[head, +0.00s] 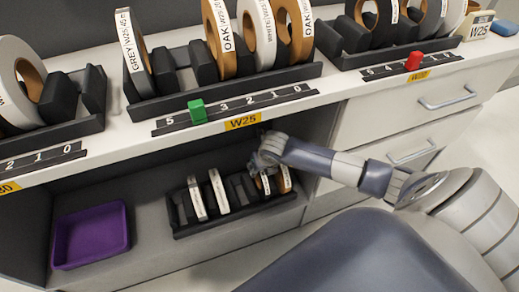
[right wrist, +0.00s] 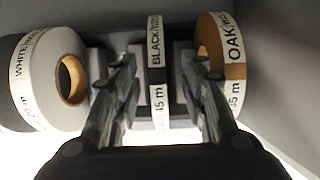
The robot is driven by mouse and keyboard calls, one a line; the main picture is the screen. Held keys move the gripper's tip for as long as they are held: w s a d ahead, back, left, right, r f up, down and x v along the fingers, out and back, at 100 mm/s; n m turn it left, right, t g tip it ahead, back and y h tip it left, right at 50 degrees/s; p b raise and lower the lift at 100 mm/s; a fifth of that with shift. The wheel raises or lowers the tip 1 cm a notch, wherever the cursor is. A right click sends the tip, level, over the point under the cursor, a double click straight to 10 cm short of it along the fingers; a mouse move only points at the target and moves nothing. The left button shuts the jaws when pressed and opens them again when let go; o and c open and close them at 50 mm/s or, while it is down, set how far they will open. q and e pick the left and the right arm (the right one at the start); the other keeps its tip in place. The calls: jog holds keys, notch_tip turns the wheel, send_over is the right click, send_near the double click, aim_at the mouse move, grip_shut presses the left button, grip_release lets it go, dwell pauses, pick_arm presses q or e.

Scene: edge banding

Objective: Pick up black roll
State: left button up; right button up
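The black roll (right wrist: 156,75) stands upright in a rack on the lower shelf, with a white label reading BLACK. In the head view the black roll (head: 265,184) is partly hidden below my right gripper (head: 262,160). In the right wrist view my right gripper (right wrist: 160,80) is open, with one finger on each side of the black roll and visible gaps between. A white roll (right wrist: 45,80) stands to the left and an oak roll (right wrist: 234,60) to the right. My left gripper is not in view.
The dark rack (head: 235,215) holds several rolls on the lower shelf. A purple bin (head: 92,236) is at the left. The upper shelf edge (head: 215,127) runs just above my right gripper. More racks with rolls (head: 220,35) stand on top. Drawers (head: 410,120) are at the right.

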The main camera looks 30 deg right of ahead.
jog(key=x, duration=0.2)
jog(key=b+x, duration=0.1)
jog(key=x, duration=0.1)
jog(key=shift+w+f, duration=0.15)
jog(key=shift+w, duration=0.15)
jog(key=shift+w+f+b, duration=0.15)
jog(key=shift+f+b, duration=0.15)
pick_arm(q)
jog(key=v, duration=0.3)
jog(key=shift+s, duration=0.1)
pick_arm(e)
grip_shut()
